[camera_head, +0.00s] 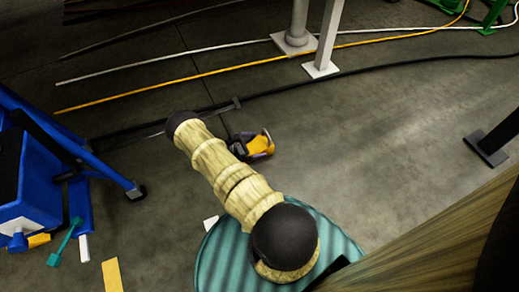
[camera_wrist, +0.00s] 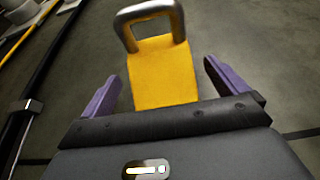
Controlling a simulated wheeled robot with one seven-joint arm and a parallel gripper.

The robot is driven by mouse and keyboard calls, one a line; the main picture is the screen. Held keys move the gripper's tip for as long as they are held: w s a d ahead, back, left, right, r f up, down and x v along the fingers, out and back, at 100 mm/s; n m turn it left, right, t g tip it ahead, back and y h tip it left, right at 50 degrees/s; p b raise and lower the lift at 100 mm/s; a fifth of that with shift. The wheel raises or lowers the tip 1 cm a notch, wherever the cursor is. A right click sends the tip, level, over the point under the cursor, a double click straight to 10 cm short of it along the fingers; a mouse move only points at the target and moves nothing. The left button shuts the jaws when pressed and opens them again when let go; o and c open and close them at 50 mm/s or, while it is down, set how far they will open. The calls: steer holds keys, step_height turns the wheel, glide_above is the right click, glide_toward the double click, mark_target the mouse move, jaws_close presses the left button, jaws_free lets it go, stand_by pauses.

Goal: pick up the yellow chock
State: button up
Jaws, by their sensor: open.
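The yellow chock (camera_wrist: 163,75) lies on the grey floor in the wrist view, with a metal loop handle (camera_wrist: 150,14) at its far end. My gripper (camera_wrist: 160,82) is open, with one purple finger on each side of the chock. A gap shows between each finger and the chock. The chock's near end is hidden behind the dark gripper body. In the head view, the chock (camera_head: 259,146) shows in part beside my gripper (camera_head: 262,142), at the end of my arm. I cannot tell how high the fingers are above the floor.
A yellow cable (camera_head: 180,80), a white cable (camera_head: 160,70) and a black cable (camera_head: 330,80) cross the floor behind. A blue cart (camera_head: 45,185) stands at the left. Grey posts (camera_head: 321,68) stand at the back. Floor to the right of the chock is clear.

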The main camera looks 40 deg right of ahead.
mark_target(260, 143)
steer(key=shift+b+x, duration=0.5)
steer(key=shift+x, duration=0.65)
steer(key=shift+d, duration=0.1)
steer(key=c, duration=1.7)
steer(key=shift+r, duration=0.1)
step_height(260, 143, up, 10)
steer(key=p, duration=0.7)
